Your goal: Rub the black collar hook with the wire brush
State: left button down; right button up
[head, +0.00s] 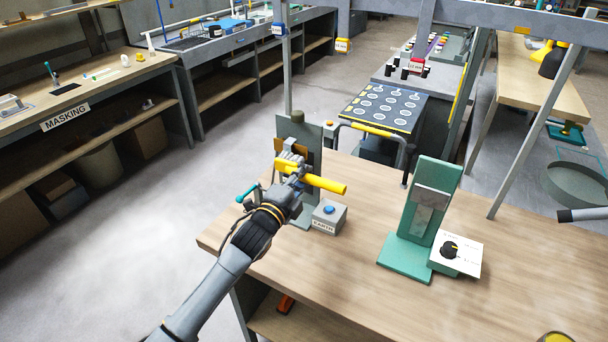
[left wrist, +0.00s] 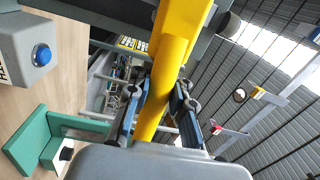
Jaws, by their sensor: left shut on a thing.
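In the left wrist view the yellow handle (left wrist: 170,60) runs up between the fingers (left wrist: 160,105).
On the bench (head: 340,270) stand a grey box with a blue button (head: 329,216), a green stand (head: 431,215) and a dial box (head: 455,253). A grey upright plate (head: 312,145) is close behind my left gripper. A dark rack (head: 383,108) stands beyond.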

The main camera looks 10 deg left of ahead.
aim_at(290, 165)
dwell(0.5)
pick_arm(q)
jog(key=shift+w+a, duration=0.2)
jog(key=shift+a, duration=0.3)
jog(key=shift+w+a, duration=0.2)
jog(key=shift+a, duration=0.3)
jog(key=shift+w+a, duration=0.35)
jog(key=shift+a, duration=0.55)
jog(key=shift+r+p, duration=0.75)
jog(key=shift+f, duration=0.1)
